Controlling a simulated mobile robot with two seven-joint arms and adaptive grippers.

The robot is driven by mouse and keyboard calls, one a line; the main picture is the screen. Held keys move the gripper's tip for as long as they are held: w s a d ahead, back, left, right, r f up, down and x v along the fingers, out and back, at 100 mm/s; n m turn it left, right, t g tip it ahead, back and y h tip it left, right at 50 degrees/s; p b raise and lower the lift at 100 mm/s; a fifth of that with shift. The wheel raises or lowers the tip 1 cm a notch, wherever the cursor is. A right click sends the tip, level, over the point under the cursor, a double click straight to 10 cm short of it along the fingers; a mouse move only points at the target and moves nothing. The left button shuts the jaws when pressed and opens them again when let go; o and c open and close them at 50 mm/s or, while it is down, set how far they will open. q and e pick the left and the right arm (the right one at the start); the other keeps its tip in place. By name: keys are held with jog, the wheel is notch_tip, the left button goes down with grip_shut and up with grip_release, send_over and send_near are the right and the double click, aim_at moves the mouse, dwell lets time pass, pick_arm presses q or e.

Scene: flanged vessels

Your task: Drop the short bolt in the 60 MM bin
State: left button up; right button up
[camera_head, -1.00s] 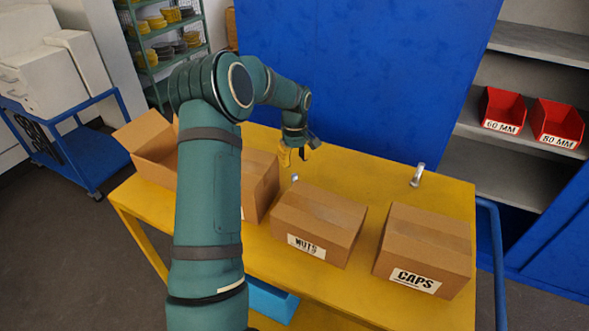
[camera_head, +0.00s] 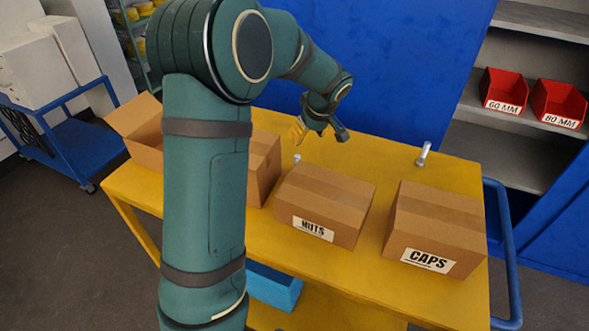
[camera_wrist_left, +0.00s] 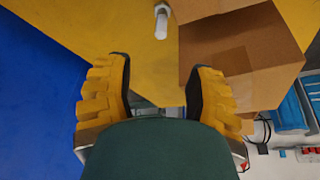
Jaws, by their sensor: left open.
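A small grey bolt (camera_head: 297,158) stands on the yellow table behind the NUTS box, its lower part hidden in the head view. A second, longer-looking grey bolt (camera_head: 424,154) stands near the table's back right. My left gripper (camera_head: 314,130) is open and empty above the table, up and slightly right of the small bolt. In the left wrist view its yellow fingers (camera_wrist_left: 160,75) are spread wide, and one bolt (camera_wrist_left: 161,20) shows beyond them, apart from both. The red 60 MM bin (camera_head: 503,90) sits on the grey shelf at the right. My right gripper is not in view.
The NUTS box (camera_head: 325,195) and CAPS box (camera_head: 440,220) stand at the table's front. Another box (camera_head: 264,165) and an open box (camera_head: 145,135) stand left. The red 80 MM bin (camera_head: 558,103) is beside the 60 MM bin. A blue panel (camera_head: 400,60) rises behind the table.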

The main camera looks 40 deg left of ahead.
aim_at(298, 157)
pick_arm(q)
jog(key=x, duration=1.3)
jog(key=shift+a+f, duration=0.25)
jog(key=shift+f, duration=0.05)
jog(key=shift+c, duration=0.4)
grip_shut()
